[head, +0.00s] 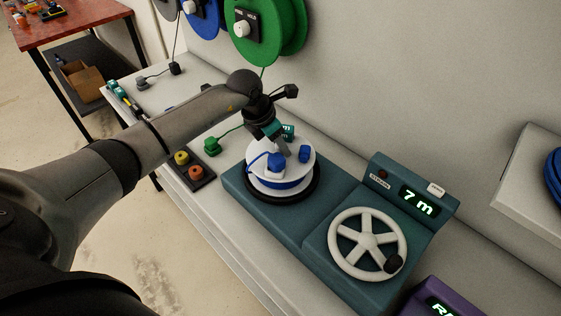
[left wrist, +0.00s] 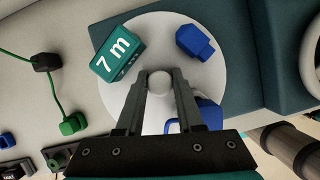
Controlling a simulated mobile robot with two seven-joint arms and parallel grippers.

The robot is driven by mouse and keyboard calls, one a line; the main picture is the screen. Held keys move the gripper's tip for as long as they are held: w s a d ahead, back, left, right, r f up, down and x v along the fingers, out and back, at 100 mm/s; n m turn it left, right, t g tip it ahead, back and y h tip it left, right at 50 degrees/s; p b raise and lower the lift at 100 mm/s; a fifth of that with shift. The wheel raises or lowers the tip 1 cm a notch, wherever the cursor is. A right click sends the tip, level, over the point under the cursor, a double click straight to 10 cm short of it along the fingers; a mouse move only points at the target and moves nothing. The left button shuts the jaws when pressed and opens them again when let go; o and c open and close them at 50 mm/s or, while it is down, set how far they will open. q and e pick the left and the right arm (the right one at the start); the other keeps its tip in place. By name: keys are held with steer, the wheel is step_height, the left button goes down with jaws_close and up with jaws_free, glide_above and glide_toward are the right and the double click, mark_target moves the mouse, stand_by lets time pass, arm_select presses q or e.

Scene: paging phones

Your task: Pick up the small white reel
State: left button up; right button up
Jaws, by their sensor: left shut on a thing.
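The small white reel (head: 295,172) sits on the black round turntable of a teal winding machine (head: 238,190). It has blue cable around its core and two blue plugs on its top disc. In the left wrist view the white disc (left wrist: 205,82) carries a teal "7 m" tag (left wrist: 117,57) and a white centre knob (left wrist: 160,84). My left gripper (head: 281,148) reaches down from above, shut on this knob, with a finger on each side. The gripper hides part of the disc. My right gripper is not in view.
The machine has a white handwheel (head: 368,242) and a "7 m" display (head: 418,201). Green (head: 260,28) and blue reels hang on the wall. A green plug (head: 211,145) and a tray with coloured buttons (head: 190,170) lie left of the machine. A purple device (head: 432,300) stands at the front right.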

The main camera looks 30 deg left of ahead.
arm_select(q)
jaws_close()
stand_by(0.7)
steer(key=shift+w+r, duration=0.1)
steer(key=shift+r, duration=0.05)
